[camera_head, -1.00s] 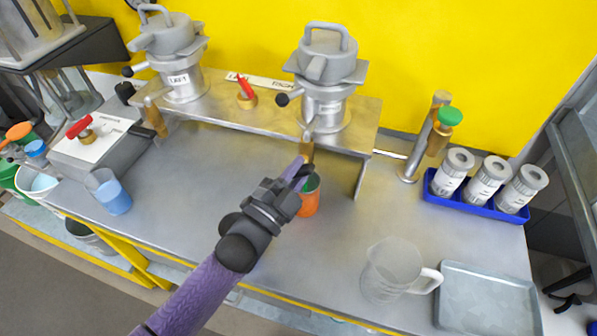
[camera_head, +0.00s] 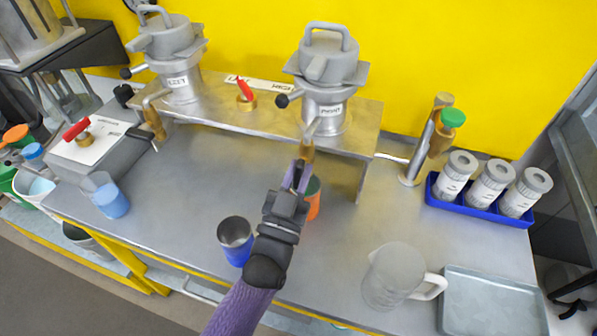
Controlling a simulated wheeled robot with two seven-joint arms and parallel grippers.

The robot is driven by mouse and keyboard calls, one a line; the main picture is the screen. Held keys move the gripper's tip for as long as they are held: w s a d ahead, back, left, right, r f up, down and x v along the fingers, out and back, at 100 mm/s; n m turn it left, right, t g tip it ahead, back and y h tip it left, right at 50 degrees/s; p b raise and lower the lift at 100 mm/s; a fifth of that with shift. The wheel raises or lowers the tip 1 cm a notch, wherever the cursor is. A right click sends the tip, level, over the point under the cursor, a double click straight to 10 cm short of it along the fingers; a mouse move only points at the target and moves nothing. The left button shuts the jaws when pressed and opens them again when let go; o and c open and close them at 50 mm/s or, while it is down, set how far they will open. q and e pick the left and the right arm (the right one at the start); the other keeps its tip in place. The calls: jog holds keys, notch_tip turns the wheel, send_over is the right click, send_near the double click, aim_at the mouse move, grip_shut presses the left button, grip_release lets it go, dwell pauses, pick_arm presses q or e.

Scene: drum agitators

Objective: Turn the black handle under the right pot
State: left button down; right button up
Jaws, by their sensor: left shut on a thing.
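The right pot (camera_head: 325,60) is a grey lidded vessel on a metal shelf. Its brass tap (camera_head: 307,150) hangs below the shelf's front edge. The black handle under it is largely hidden by my gripper's fingers. My left gripper (camera_head: 299,176), with purple fingers, reaches up from the bottom and is shut on the handle just below the brass tap. An orange cup (camera_head: 313,203) stands on the table beneath the tap, partly hidden behind the gripper. My right gripper is not in view.
A blue cup (camera_head: 235,240) stands left of my gripper. A clear jug (camera_head: 390,275), a grey tray (camera_head: 490,300) and a blue rack (camera_head: 480,205) with white canisters are on the right. The left pot (camera_head: 172,50) has a similar tap. The table's middle left is clear.

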pick_arm(q)
jog(key=shift+f+n+y, duration=0.1)
jog(key=shift+n+y, duration=0.2)
jog(key=shift+n, duration=0.6)
jog(key=c, duration=0.6)
grip_release()
jog(key=shift+s, duration=0.1)
jog(key=v, duration=0.9)
jog(key=shift+s+f+p, duration=0.25)
jog(key=shift+s+p, duration=0.05)
jog(key=shift+p, duration=0.1)
jog(key=shift+s+a, duration=0.1)
